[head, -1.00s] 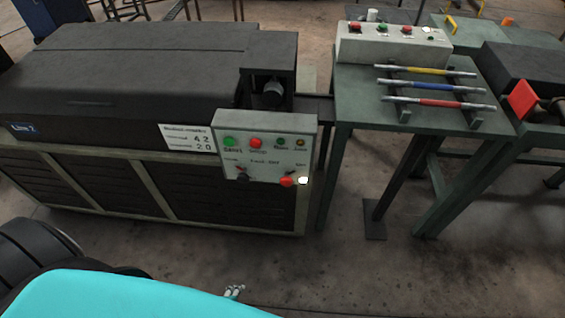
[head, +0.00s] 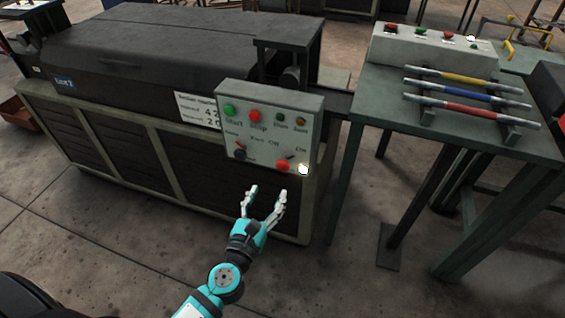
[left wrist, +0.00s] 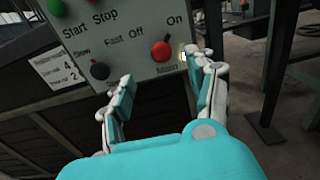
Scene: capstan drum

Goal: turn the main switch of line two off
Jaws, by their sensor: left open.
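The grey control panel (head: 262,138) is fixed to the front of the dark machine (head: 150,55). Its red main switch knob (head: 283,166) sits low on the right side. In the left wrist view the red knob (left wrist: 160,51) has "Main" below it and "Off" and "On" above, and its dark pointer leans up and right towards "On". A lit white lamp (head: 303,169) is just right of it. My left gripper (head: 268,192) is open and empty, just below and in front of the panel, apart from the knob. My right gripper is out of view.
Green start (head: 229,110) and red stop (head: 254,117) buttons and a black knob (head: 240,154) share the panel. A green table (head: 385,100) to the right carries coloured bars and another button box (head: 432,52). The floor in front is clear.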

